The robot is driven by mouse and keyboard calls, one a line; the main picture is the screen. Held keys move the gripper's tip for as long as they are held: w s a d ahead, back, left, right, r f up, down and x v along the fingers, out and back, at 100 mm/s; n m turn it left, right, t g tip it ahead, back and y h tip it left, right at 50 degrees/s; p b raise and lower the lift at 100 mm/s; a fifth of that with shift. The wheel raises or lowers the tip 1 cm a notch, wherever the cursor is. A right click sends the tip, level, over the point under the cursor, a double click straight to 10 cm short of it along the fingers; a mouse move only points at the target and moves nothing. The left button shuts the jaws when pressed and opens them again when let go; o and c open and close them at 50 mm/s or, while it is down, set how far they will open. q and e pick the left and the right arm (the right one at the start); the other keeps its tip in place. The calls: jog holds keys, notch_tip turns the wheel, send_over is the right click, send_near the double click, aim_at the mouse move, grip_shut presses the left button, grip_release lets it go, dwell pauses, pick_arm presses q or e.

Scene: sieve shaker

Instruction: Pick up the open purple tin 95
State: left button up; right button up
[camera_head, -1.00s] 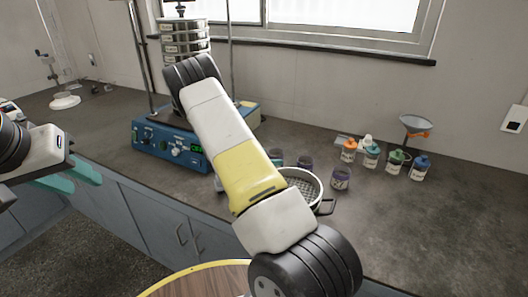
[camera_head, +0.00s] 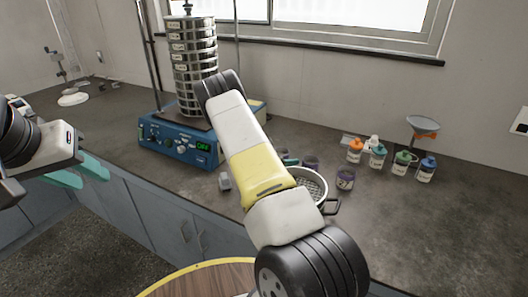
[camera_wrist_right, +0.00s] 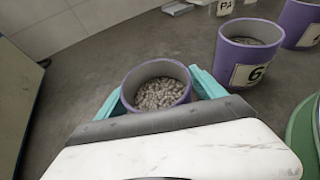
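In the right wrist view an open purple tin (camera_wrist_right: 157,88) filled with grey pellets stands between the teal fingers of my right gripper (camera_wrist_right: 158,84). One finger is on each side, close to its wall; contact is not clear. Its label is hidden. A second open purple tin (camera_wrist_right: 250,50) with a label starting with 6 stands to the right, and a third (camera_wrist_right: 301,24) is at the right edge. In the head view purple tins (camera_head: 346,180) (camera_head: 311,163) show beside my right arm, which hides the right gripper. My left gripper (camera_head: 80,173) is at the far left, fingers apart, empty.
A round sieve pan (camera_head: 311,184) stands among the tins, partly behind my arm. The blue shaker (camera_head: 180,140) carries a sieve stack (camera_head: 194,62). Several capped bottles (camera_head: 377,156) and a funnel (camera_head: 422,125) stand at the back right. The right counter (camera_head: 440,225) is clear.

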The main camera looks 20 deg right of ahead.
jog(key=c, duration=1.3)
